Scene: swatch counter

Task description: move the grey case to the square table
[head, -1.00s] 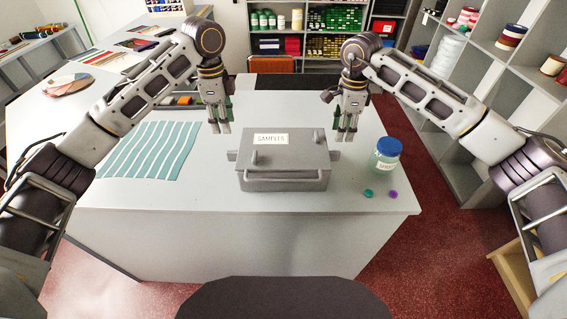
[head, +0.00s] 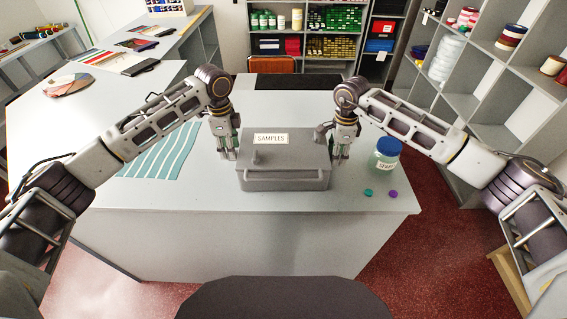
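The grey case (head: 285,179), labelled SAMPLES, sits on the near end of the light grey counter (head: 200,208). My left gripper (head: 229,154) is down at the case's left side, where a side handle showed before. My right gripper (head: 336,158) is down at its right side, by the other handle. Both handles are now hidden by the grippers, and I cannot tell whether the fingers are closed on them. I cannot make out a table that is clearly the square table.
A blue-lidded jar (head: 384,155) stands just right of the case and my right gripper. A teal button (head: 368,192) and a purple button (head: 393,194) lie before it. A striped cloth (head: 160,152) lies to the left. A wooden piece (head: 512,277) shows at lower right.

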